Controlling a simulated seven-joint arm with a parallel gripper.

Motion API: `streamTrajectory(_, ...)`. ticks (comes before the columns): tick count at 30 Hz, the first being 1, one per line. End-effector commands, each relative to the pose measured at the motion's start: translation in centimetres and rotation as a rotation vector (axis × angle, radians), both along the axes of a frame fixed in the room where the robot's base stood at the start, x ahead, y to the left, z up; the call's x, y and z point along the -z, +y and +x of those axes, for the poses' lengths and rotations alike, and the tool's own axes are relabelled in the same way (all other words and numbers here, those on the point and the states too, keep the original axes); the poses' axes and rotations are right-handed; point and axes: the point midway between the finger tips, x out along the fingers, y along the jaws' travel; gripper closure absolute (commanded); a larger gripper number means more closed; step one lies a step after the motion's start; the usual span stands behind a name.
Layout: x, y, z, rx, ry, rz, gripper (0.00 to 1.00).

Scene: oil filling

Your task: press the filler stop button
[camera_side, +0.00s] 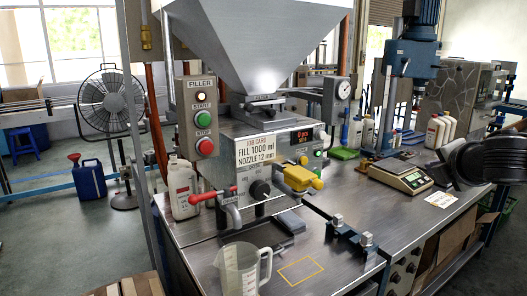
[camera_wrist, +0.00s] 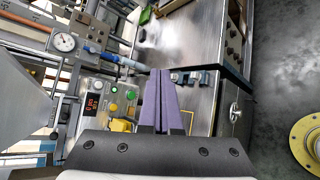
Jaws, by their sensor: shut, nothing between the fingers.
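The filler button box (camera_side: 199,115) is a grey panel on the left of the filling machine in the side view. Its red STOP button (camera_side: 205,147) sits below the green START button (camera_side: 203,117), under a pale lamp. The STOP button faces forward and is unobstructed in the side view; I cannot make it out in the wrist view. My gripper shows in the wrist view as two purple fingers (camera_wrist: 160,75), pressed together with nothing between them. In the side view my dark arm end is at the far right, well away from the button box.
The steel hopper (camera_side: 257,45) rises above the machine. A red-handled valve (camera_side: 215,197), a yellow valve (camera_side: 302,178) and a clear jug (camera_side: 242,270) stand at the front. A scale (camera_side: 400,176) is at right. Bare bench lies around an orange square (camera_side: 300,270).

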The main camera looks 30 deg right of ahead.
Motion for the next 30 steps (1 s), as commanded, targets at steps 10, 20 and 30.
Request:
streamTrajectory(10,-5.6,10.5,12.3,-0.423,0.062,-0.686,1.00)
streamTrajectory(20,-2.9,29.7,18.2,-0.813,-0.003,-1.138,1.00)
streamTrajectory(30,-0.1,34.3,17.4,-0.909,0.001,-1.154,1.00)
